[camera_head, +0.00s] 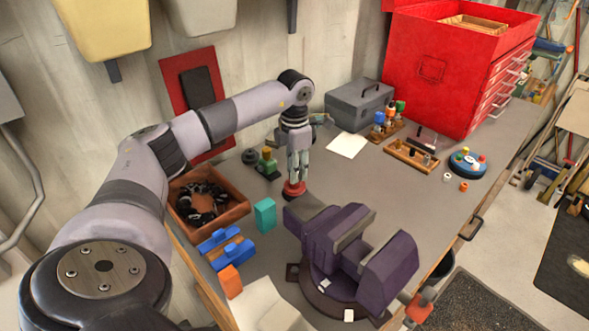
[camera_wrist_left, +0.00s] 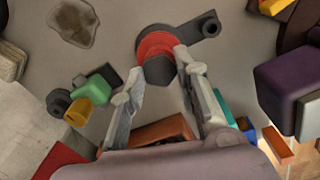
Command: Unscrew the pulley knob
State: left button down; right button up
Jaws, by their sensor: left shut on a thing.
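The pulley knob is a red round piece (camera_head: 294,189) standing on the grey bench, behind the purple vise. In the left wrist view it shows as a red disc (camera_wrist_left: 158,43) with a dark faceted part (camera_wrist_left: 159,70) facing the camera and a dark arm with a round end beside it. My left gripper (camera_head: 295,179) points down from above with its fingertips at the knob. In the left wrist view the fingertips (camera_wrist_left: 159,66) lie on either side of the dark part and are shut on it. My right gripper is in neither view.
A purple vise (camera_head: 345,245) stands front right. A wooden box (camera_head: 228,214) with dark coiled parts is at left, near blue blocks (camera_head: 226,256) and a teal block (camera_head: 265,215). A green and yellow piece (camera_head: 267,162) is close behind the gripper. Bench right of the knob is clear.

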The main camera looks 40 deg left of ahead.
pick_arm(q)
jog(key=shift+r+p, duration=1.7)
jog(key=shift+r, duration=0.75)
